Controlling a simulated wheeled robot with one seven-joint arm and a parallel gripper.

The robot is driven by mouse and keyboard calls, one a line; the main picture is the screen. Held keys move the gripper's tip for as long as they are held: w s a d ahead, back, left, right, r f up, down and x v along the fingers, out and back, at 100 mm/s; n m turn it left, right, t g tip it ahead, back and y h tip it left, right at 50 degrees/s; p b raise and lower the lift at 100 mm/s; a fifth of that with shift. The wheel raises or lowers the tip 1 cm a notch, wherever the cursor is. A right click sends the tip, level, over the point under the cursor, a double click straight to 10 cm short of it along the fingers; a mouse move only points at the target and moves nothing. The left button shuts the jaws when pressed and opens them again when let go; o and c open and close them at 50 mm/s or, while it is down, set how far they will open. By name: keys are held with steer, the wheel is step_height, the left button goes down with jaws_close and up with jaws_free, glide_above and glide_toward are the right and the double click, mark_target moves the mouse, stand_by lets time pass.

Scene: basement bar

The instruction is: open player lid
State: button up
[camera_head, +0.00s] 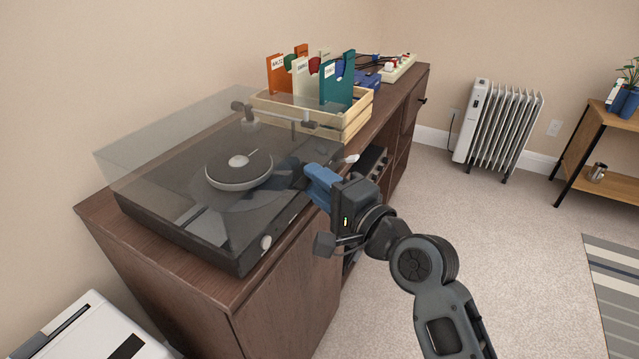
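The record player (180,235) sits on the near end of the brown cabinet, with a dark platter (239,168) and a tonearm. Its tinted see-through lid (150,143) shows as a pale panel rising along the back, wall side. The lid's exact angle and front edge are hard to make out. My gripper (305,178) is at the player's right front side, with blue fingers pointing left toward it. The fingertips look dark, as if seen through the tinted lid. I cannot tell whether they touch the lid or how far apart they are.
A wooden crate (352,122) of coloured record sleeves stands just behind the player. The cabinet (285,290) has an open shelf on its front. A white appliance (90,330) is at lower left. A radiator (500,125) stands far off; carpet between is clear.

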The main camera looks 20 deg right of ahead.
jaws_close()
stand_by(1.4)
